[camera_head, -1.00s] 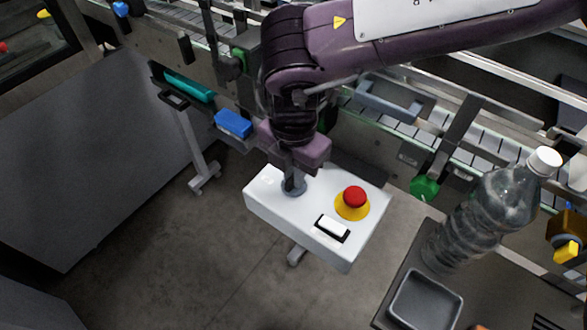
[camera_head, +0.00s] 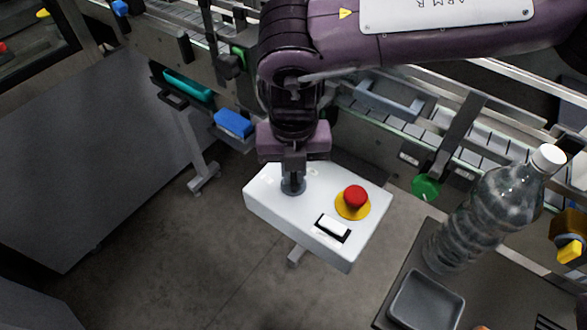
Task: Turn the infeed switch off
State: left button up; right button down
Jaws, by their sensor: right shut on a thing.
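A white control box (camera_head: 275,206) stands in the middle of the camera_head view. On its top are a round grey knob (camera_head: 293,187) at the far left, a red mushroom button on a yellow ring (camera_head: 354,199) and a white rocker in a black frame (camera_head: 333,227). I take the knob to be the infeed switch; its label cannot be read. My right gripper (camera_head: 293,176) points down from above and is shut on the knob, hiding much of it. My left gripper is not in view.
A conveyor (camera_head: 395,122) with a grey bracket (camera_head: 385,100) runs behind the box. At the right, a plastic bottle (camera_head: 490,212) and a grey tray (camera_head: 427,301) stand on a dark table. Blue (camera_head: 234,124) and teal (camera_head: 188,86) bins sit at the left.

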aim_at(293, 176)
jog(key=n, duration=0.5)
jog(key=shift+r+n, duration=0.1)
jog(key=shift+n, duration=2.4)
jog(key=c, duration=1.5)
grip_release()
jog(key=shift+o, duration=0.2)
jog(key=shift+r+b, duration=0.5)
jog(key=shift+r, duration=3.4)
